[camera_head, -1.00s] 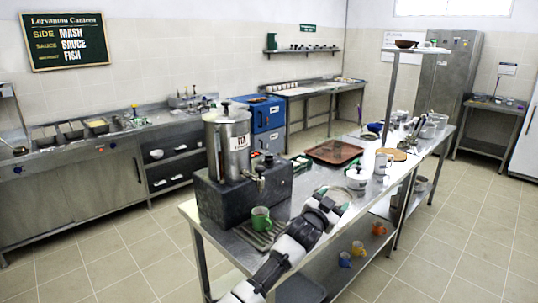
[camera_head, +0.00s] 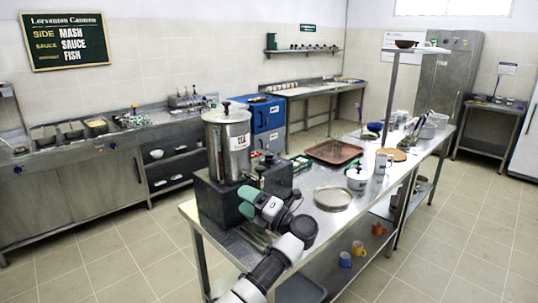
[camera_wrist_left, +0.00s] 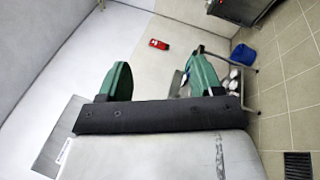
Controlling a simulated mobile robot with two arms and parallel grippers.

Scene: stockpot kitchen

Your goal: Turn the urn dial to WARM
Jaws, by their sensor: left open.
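The tea urn (camera_head: 228,142) is a silver cylinder with a TEA label, standing on a dark box-shaped base (camera_head: 216,202) at the near left end of the steel counter. My left gripper (camera_head: 246,202) has green fingers and is close in front of the base's right side; I cannot tell whether it touches. In the left wrist view its two fingers (camera_wrist_left: 160,82) are spread apart with nothing between them. The dial and its WARM mark cannot be made out; my gripper and arm cover part of the base front. My right gripper is not in view.
A round metal plate (camera_head: 333,197), a white lidded pot (camera_head: 357,178) and a brown tray (camera_head: 334,151) lie on the counter right of the urn. A drip grille (camera_head: 250,236) shows partly behind my arm. Coloured mugs (camera_head: 358,248) stand on the lower shelf.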

